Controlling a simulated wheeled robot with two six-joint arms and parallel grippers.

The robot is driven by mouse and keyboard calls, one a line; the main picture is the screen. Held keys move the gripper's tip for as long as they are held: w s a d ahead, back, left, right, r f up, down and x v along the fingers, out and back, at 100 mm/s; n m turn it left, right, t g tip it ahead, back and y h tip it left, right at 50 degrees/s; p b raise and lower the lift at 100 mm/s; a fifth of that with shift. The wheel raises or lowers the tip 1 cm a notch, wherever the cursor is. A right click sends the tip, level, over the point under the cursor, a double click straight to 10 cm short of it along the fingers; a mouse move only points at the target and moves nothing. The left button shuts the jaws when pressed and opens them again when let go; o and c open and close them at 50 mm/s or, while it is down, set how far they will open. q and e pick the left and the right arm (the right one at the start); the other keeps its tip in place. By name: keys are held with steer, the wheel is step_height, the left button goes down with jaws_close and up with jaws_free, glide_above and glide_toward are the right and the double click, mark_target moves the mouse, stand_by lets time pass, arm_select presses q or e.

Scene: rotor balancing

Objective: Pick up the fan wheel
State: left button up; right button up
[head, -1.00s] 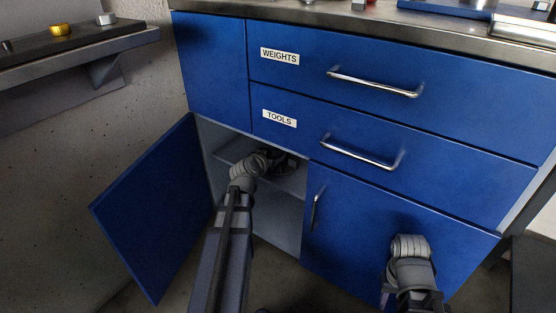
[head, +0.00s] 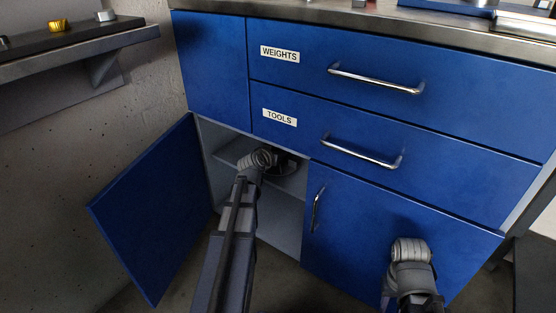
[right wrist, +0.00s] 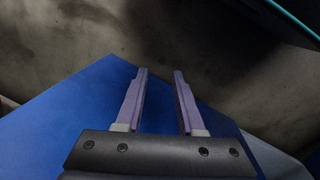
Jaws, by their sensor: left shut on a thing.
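The fan wheel (head: 284,171) is a dark round shape on the shelf level inside the open lower-left cabinet, partly hidden by my left wrist and the cabinet front. My left gripper (head: 274,162) reaches into the cabinet and is shut on the fan wheel; its fingertips are hard to make out in the shade. I cannot tell whether the wheel touches the shelf. My right gripper (right wrist: 160,92) is open and empty in the right wrist view, with blue panel and grey floor beyond it.
The blue cabinet door (head: 150,210) stands open to the left. The cabinet shelf (head: 232,155) is grey. Drawers marked WEIGHTS (head: 280,54) and TOOLS (head: 280,117) are shut above, with protruding handles. A wall shelf (head: 75,48) holds small metal pieces at upper left.

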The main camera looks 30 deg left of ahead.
arm_select(q)
jaws_close()
steer(key=shift+r, duration=0.1)
arm_select(e)
steer(key=shift+r, duration=0.1)
